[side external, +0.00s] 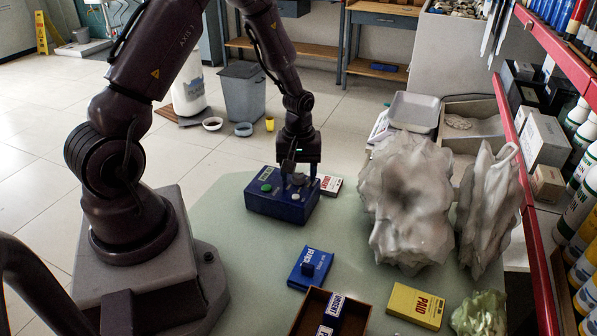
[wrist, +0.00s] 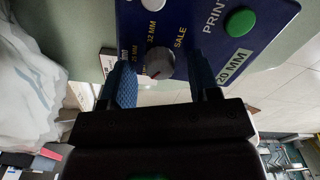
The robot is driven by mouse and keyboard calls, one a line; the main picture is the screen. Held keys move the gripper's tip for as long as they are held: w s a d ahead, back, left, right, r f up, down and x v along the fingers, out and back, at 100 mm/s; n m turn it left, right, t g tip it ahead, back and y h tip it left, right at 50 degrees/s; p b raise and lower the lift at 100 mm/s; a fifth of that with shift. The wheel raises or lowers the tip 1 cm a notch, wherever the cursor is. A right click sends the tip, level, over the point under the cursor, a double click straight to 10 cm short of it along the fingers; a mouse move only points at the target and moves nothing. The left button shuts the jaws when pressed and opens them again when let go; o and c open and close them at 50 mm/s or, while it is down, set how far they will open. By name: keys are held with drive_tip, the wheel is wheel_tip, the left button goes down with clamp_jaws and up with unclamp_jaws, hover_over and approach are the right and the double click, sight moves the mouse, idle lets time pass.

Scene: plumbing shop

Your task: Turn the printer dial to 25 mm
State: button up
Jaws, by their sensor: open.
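The printer (side external: 283,203) is a blue box on the pale green table. Labels 25 MM, 32 MM and SALE stand around the dial. A green button (wrist: 240,22) marked PRINT and a 20 MM plate (wrist: 234,66) are at the right. My gripper (side external: 299,180) points down over the printer's dial end. Its fingers are open, one on each side of the dial; contact is not clear.
A white card box (side external: 331,185) lies close beside the printer. Large crumpled grey-white shapes (side external: 407,200) stand to the right.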

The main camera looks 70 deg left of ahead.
drive_tip(key=shift+f, duration=0.2)
drive_tip(key=shift+c, duration=0.2)
drive_tip(key=c, duration=0.9)
drive_tip(key=shift+m, duration=0.3)
drive_tip(key=m, duration=0.5)
drive_tip(key=shift+m, duration=0.3)
drive_tip(key=m, duration=0.5)
drive_tip(key=shift+m, duration=0.3)
